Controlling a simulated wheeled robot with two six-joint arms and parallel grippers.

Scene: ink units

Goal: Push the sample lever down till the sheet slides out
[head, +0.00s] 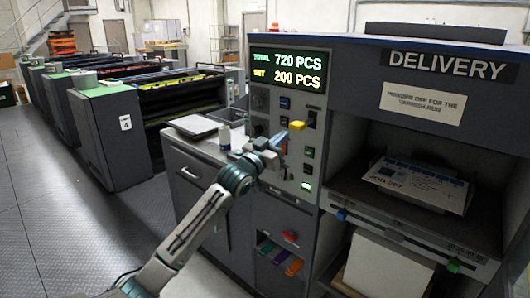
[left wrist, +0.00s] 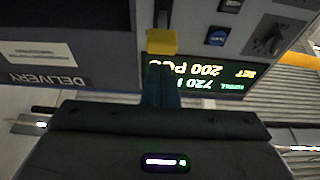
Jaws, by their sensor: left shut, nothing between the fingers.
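The sample lever shows as a yellow knob (head: 296,125) standing out from the control panel, below the display. My left gripper (head: 280,140) is shut and empty, just below and left of the knob in the head view. In the left wrist view, which is upside down, the yellow knob (left wrist: 161,42) lies right at the tips of my shut fingers (left wrist: 160,72). I cannot tell whether they touch. A stack of printed sheets (head: 418,184) lies on the delivery shelf, with its front corner past the shelf's opening. My right gripper is not in view.
The display (head: 289,70) reads total 720 and set 200. Buttons and switches surround the lever. A white paper stack (head: 388,265) is below the shelf. The floor at left is clear.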

